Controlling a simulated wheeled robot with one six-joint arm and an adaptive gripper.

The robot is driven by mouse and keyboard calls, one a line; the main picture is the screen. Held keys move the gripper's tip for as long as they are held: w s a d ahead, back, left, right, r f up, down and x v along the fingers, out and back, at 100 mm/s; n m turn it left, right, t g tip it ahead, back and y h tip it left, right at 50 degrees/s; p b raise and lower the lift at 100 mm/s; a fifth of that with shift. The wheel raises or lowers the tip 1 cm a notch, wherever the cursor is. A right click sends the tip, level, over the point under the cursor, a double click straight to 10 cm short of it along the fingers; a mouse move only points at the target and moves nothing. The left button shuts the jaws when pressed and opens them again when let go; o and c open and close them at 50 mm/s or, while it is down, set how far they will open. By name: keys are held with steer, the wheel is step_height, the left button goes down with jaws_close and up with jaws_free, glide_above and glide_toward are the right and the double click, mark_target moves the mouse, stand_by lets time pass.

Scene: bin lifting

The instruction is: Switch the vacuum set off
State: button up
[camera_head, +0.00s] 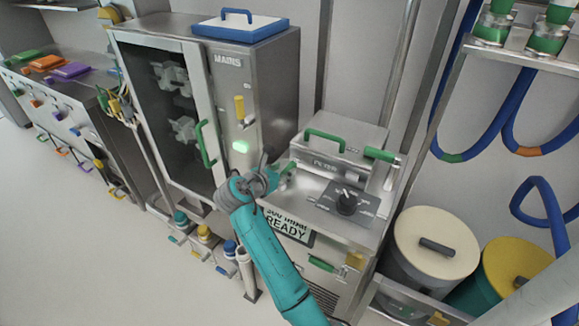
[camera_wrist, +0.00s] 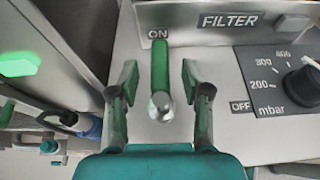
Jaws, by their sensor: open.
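The vacuum set is a steel unit (camera_head: 325,215) with a green-handled lid, a black dial (camera_head: 347,203) and a front display ending in "READY". In the wrist view a green switch lever (camera_wrist: 160,65) with a silver ball end stands between an "ON" label (camera_wrist: 158,34) at upper left and an "OFF" label (camera_wrist: 240,106) at lower right. The lever is by the "ON" side. My gripper (camera_wrist: 160,82) is open, with one finger on each side of the lever and gaps to both. The gripper (camera_head: 277,178) also shows over the unit's left edge.
A glass-doored steel cabinet (camera_head: 255,80) marked "MAINS", with a lit green button (camera_head: 240,147), stands just left. The dial's mbar scale (camera_wrist: 275,72) lies right of the lever. Lidded bins (camera_head: 437,240) and blue hoses are at right. Open floor lies at lower left.

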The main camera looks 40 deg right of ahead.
mark_target(289, 167)
steer(key=shift+x, duration=2.35)
jaws_close()
